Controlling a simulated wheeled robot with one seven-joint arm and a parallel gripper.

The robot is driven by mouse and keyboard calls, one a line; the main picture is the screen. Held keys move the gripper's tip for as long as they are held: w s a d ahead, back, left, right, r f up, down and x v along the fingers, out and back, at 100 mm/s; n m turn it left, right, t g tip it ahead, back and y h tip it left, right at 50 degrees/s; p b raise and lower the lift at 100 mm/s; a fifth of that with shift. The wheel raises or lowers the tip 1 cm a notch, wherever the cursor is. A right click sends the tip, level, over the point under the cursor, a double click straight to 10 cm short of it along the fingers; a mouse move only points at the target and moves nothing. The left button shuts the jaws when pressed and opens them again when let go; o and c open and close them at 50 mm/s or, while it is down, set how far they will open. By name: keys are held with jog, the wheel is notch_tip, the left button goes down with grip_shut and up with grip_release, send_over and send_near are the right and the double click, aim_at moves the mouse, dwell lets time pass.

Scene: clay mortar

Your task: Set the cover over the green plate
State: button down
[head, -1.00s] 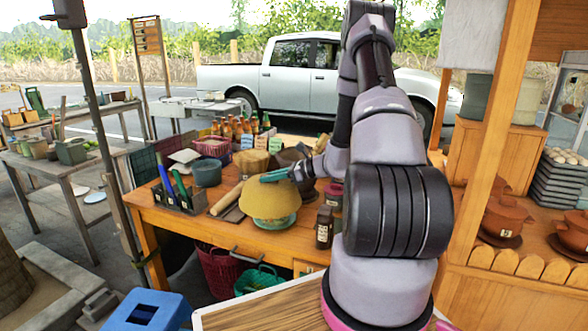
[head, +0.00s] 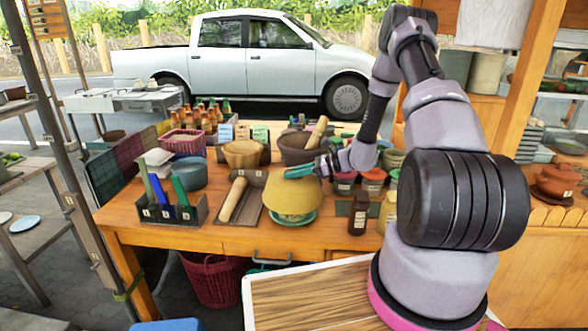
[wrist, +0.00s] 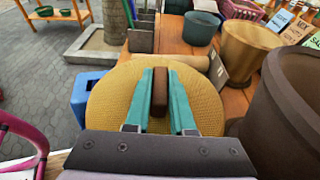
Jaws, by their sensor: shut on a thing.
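The cover (head: 290,197) is a yellow woven dome. In the wrist view the cover (wrist: 112,100) fills the middle, with a brown handle (wrist: 158,82) on top. My gripper (head: 302,170) has teal fingers, and in the wrist view the gripper (wrist: 160,105) is shut on that handle from both sides. The green plate (head: 293,222) shows as a pale green rim just below the cover's lower edge on the wooden table. The cover is upright over the plate and hides most of it. I cannot tell whether the cover touches the plate.
A rolling pin (head: 233,199) on a board lies left of the cover. A dark bottle (head: 359,212) and several jars stand at its right. A wooden bowl (head: 243,153) and a mortar (head: 299,148) stand behind. The tabletop's front strip (head: 200,238) is clear.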

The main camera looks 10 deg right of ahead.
jog(key=shift+f, duration=3.8)
jog(key=c, duration=0.7)
grip_release()
